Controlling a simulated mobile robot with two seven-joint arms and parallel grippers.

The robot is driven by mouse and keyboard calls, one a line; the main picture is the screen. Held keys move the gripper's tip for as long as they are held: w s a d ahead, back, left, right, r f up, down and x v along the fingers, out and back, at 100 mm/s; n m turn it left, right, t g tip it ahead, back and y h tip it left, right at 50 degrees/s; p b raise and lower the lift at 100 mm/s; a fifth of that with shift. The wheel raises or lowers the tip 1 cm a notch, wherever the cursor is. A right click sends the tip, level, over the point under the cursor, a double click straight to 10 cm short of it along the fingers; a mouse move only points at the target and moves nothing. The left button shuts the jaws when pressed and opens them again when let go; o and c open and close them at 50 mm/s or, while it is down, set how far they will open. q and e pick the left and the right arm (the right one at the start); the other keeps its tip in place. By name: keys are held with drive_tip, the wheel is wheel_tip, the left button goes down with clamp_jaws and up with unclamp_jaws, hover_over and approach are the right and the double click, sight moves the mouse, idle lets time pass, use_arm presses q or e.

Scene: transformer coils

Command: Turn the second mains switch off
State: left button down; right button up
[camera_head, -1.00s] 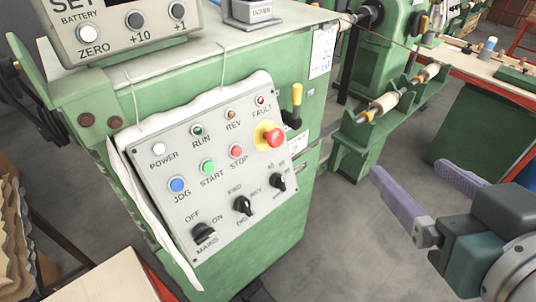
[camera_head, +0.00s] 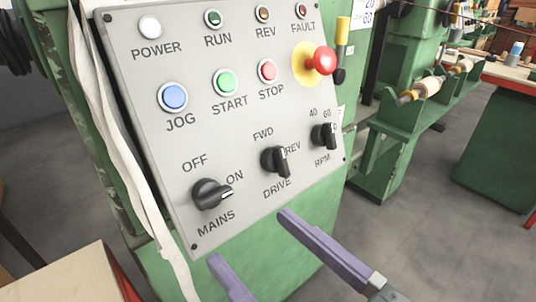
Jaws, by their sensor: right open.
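The black MAINS knob (camera_head: 211,194) is at the lower left of the grey control panel (camera_head: 140,79). Its white pointer line is turned toward ON. The black DRIVE knob (camera_head: 275,160) and RPM knob (camera_head: 324,135) are to its right. I see only one knob labelled MAINS. My right gripper (camera_head: 254,240) comes in from the lower right, with two purple fingers apart and empty. Its fingertips are below the panel's lower edge in the picture, apart from the MAINS knob. My left gripper is not in view.
A red emergency stop button (camera_head: 321,60) sticks out at the panel's right, with a yellow-topped lever (camera_head: 342,40) beside it. A wooden-topped table (camera_head: 75,280) is at the lower left. A green machine (camera_head: 405,120) stands behind on the right, with open floor in front.

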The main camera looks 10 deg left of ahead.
sight(217, 199)
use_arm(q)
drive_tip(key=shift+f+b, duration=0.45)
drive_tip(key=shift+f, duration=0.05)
use_arm(e)
drive_tip(key=x, duration=0.6)
drive_tip(key=shift+w+a, duration=0.3)
drive_tip(key=shift+c, duration=0.3)
clamp_jaws()
